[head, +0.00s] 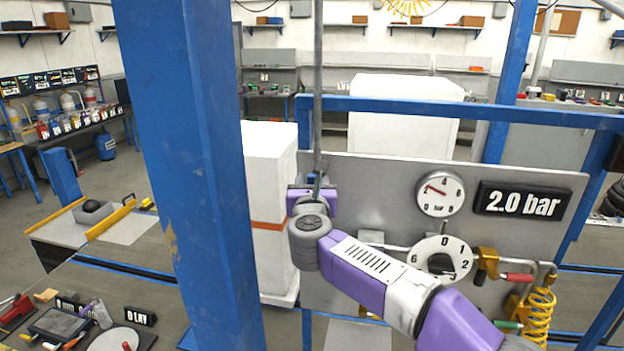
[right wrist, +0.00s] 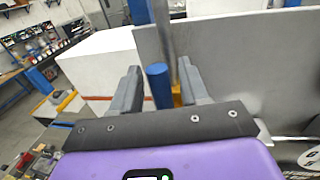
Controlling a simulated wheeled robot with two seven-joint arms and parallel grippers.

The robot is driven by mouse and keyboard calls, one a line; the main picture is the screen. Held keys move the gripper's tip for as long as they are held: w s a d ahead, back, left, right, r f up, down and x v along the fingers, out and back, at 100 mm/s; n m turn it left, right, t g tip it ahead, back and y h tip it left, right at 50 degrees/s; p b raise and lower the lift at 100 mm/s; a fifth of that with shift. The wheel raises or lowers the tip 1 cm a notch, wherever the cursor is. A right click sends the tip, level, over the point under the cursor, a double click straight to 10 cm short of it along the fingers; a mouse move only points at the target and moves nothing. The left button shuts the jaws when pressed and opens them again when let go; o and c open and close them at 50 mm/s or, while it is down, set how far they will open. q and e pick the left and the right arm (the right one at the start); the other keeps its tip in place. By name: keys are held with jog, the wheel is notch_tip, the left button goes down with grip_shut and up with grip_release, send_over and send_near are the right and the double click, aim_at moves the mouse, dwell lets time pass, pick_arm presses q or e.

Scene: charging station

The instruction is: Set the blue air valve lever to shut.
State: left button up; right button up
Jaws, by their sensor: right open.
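The blue air valve lever shows in the right wrist view as a short blue grip (right wrist: 158,86), between the two grey fingers of my right gripper (right wrist: 161,80). The fingers stand apart on either side of it, with a gap on each side; I cannot tell if either touches. A bit of yellow valve body (right wrist: 176,97) shows just behind the lever, at the foot of a vertical metal pipe (right wrist: 163,35). My left gripper is out of view.
The grey panel (head: 400,175) carries a gauge (head: 440,194), a "2.0 bar" display (head: 522,202), a numbered dial (head: 441,262), a red-handled valve (head: 517,277) and a yellow coiled hose (head: 540,312). A blue post (head: 205,170) stands left of the panel; a white cabinet (head: 270,165) stands behind.

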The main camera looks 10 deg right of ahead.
jog(key=shift+c, duration=0.2)
grip_shut()
